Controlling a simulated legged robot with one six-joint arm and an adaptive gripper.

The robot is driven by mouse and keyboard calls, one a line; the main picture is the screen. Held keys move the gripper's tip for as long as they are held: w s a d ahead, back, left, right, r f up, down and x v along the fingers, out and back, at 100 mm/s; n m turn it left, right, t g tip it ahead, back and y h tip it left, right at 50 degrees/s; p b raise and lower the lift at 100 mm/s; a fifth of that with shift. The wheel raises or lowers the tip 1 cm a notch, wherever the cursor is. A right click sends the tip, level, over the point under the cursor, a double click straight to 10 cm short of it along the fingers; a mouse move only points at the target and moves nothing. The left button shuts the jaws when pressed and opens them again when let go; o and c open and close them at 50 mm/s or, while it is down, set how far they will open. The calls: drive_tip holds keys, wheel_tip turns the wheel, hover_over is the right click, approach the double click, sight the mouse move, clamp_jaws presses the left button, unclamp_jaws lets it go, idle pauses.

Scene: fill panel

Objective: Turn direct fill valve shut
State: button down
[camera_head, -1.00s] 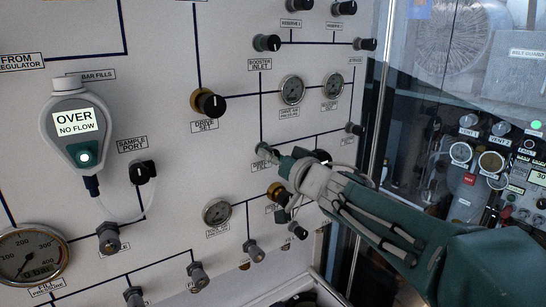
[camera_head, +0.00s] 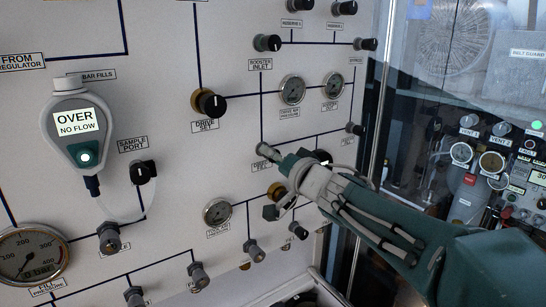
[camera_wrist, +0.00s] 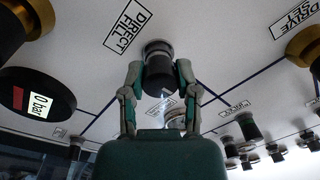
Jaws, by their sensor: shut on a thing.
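The direct fill valve (camera_wrist: 159,72) is a black knob under the "DIRECT FILL" label (camera_wrist: 130,25) in the wrist view. My gripper (camera_wrist: 159,80) has a finger on each side of this knob and is shut on it. In the head view my gripper (camera_head: 283,160) reaches the panel from the right, at the partly covered direct fill label (camera_head: 262,167). There the gripper and arm hide most of the valve.
The white panel carries several other knobs and gauges close by, such as the drive set knob (camera_head: 210,103) and a brass-based knob below my gripper. A glass pane stands at the right.

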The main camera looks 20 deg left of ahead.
drive_tip(key=shift+f, duration=0.3)
drive_tip(key=shift+c, duration=1.8)
unclamp_jaws()
drive_tip(key=shift+w, duration=0.1)
drive_tip(key=shift+a, duration=0.2)
drive_tip(key=shift+r, duration=0.1)
drive_tip(key=v, duration=1.2)
drive_tip(key=shift+w, duration=0.1)
